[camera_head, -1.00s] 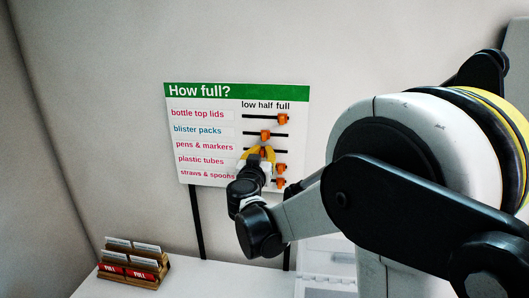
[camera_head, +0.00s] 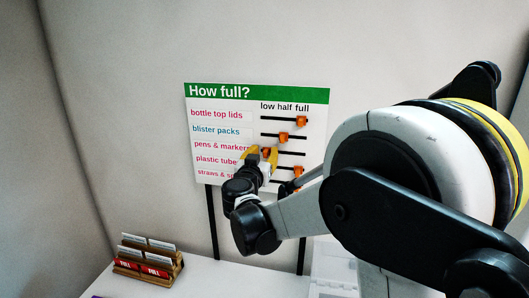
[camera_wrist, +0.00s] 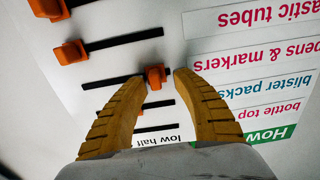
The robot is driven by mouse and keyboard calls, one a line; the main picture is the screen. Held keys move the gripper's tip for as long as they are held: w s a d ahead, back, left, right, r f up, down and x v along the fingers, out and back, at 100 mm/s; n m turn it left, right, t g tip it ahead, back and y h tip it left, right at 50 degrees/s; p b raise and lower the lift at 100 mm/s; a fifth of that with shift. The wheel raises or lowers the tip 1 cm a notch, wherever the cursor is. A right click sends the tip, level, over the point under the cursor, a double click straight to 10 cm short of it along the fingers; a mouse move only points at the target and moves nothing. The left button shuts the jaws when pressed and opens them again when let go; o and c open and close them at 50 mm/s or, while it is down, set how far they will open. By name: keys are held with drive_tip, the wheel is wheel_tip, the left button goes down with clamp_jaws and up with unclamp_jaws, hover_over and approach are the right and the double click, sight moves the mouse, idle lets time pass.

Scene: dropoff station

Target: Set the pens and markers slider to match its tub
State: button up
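The "How full?" board (camera_head: 225,91) stands at the back in the head view. It has a row for each material and a slider track marked low, half and full. The pens and markers slider is an orange knob (camera_wrist: 155,77) on a black track; it also shows in the head view (camera_head: 266,152), near the low end. My gripper (camera_head: 263,153) is at this row. In the wrist view, its yellow-brown fingers (camera_wrist: 160,75) straddle the knob. The left finger is against or very near it, and a small gap shows at the right finger. No tub is in view.
Other orange knobs include bottle top lids (camera_head: 301,121) at full, blister packs (camera_head: 283,136) at half and plastic tubes (camera_head: 298,171) at full. A wooden card holder (camera_head: 148,270) with FULL cards stands at the lower left on the white table (camera_head: 215,275).

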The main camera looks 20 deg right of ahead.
drive_tip(key=v, duration=1.1)
drive_tip(key=shift+s+a, duration=0.25)
drive_tip(key=s+d+f+n+g+y+b, duration=0.25)
drive_tip(key=s+d+f+g+b, duration=0.3)
drive_tip(key=s+f, duration=0.6)
drive_tip(key=s+a+f+n+g+y+b, duration=0.2)
drive_tip(key=s+a+f+n+y+b, duration=0.2)
drive_tip(key=s+a+f+y, duration=0.3)
drive_tip(key=s+a+f+b, duration=0.1)
drive_tip(key=s+f, duration=0.4)
drive_tip(key=s, duration=0.2)
drive_tip(key=shift+f+b, duration=0.3)
drive_tip(key=shift+f, duration=0.05)
drive_tip(key=shift+a+y, duration=0.1)
drive_tip(key=shift+y, duration=0.15)
